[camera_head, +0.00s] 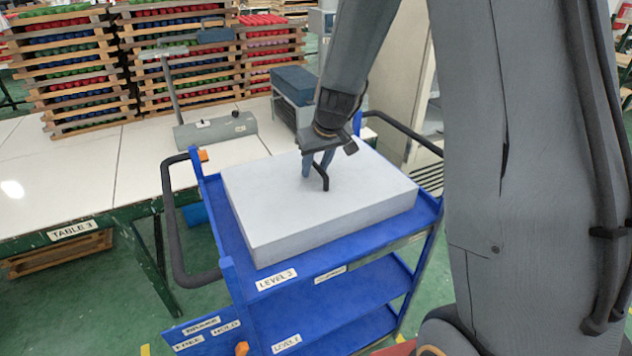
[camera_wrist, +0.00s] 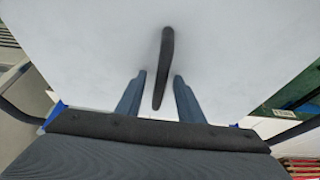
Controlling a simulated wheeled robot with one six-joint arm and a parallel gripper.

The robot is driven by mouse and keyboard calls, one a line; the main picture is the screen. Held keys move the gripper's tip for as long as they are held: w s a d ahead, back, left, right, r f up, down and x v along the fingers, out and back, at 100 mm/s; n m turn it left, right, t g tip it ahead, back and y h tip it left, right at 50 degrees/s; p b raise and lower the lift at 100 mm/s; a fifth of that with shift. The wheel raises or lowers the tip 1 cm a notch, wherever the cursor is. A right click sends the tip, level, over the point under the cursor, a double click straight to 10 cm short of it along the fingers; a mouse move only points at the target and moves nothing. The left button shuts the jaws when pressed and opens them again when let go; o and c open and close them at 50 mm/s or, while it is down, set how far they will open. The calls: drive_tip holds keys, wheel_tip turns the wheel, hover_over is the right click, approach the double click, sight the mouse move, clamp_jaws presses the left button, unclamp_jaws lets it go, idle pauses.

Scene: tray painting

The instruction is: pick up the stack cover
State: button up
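The stack cover (camera_head: 285,213) is a large pale grey slab-like box lying on the top shelf of a blue cart (camera_head: 222,220). A dark handle (camera_head: 325,182) stands up from the middle of its top. In the wrist view the handle (camera_wrist: 165,62) runs from the cover's pale top (camera_wrist: 90,50) down between my two fingers. My gripper (camera_head: 318,165) is low over the cover, at the handle. In the wrist view my gripper (camera_wrist: 158,95) is open, with a gap between the handle and each finger. The cover's contents are hidden.
A white-topped table (camera_head: 80,190) labelled TABLE 3 stands to the left. It carries a grey scale-like device (camera_head: 215,131) and stacked wooden trays (camera_head: 70,70) with coloured pieces. The cart's dark handle bar (camera_head: 172,225) sticks out left. A grey-blue box (camera_head: 293,90) stands behind.

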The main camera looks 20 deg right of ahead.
clamp_jaws()
idle(1.4)
